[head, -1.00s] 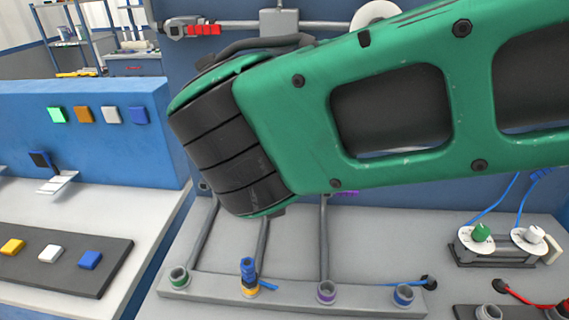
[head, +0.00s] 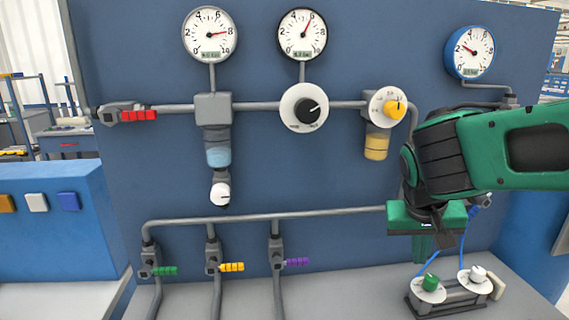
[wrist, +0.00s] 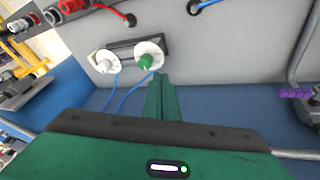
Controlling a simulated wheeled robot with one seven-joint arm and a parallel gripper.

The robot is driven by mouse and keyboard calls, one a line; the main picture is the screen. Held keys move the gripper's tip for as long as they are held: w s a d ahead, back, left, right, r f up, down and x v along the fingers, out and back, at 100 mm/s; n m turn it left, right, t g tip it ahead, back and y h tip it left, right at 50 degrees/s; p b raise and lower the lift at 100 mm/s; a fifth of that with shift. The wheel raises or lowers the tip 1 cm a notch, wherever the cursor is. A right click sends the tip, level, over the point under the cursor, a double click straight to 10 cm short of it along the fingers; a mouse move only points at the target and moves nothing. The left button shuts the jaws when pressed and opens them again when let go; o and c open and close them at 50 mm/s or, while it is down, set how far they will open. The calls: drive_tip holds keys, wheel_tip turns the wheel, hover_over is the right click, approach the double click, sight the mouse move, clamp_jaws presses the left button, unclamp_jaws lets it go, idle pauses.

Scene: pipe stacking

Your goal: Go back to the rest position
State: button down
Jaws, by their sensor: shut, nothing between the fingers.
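My gripper (head: 424,256) hangs at the right of the head view, pointing down, with my green and dark grey arm coming in from the right edge. It is in front of the blue panel (head: 335,175), above the grey bench. In the wrist view its green fingers (wrist: 160,82) are together, with nothing seen between them. A two-dial unit with a green knob (head: 431,283) and a white knob (head: 478,273) stands just right of and below the gripper. The same dial unit shows ahead of the fingers in the wrist view (wrist: 128,55). My arm hides part of the panel's right side.
The panel carries gauges (head: 210,33), a black dial (head: 304,106), a yellow-knobbed regulator (head: 389,107) and pipes with green, yellow and purple valve handles (head: 297,262). A blue block (head: 60,230) with coloured squares stands at left. Blue and red cables lie on the bench.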

drive_tip(key=s+d+f+m+g+y, duration=0.1)
drive_tip(key=s+d+f, duration=0.1)
drive_tip(key=s+d, duration=0.4)
drive_tip(key=s+d+f+m+g+y, duration=0.2)
drive_tip(key=s+d, duration=0.4)
drive_tip(key=s, duration=0.8)
drive_tip(key=shift+d+f, duration=0.4)
drive_tip(key=shift+f, duration=0.15)
drive_tip(key=shift+w+f+g, duration=0.25)
drive_tip(key=shift+w+g, duration=0.05)
drive_tip(key=shift+w, duration=0.3)
idle(4.9)
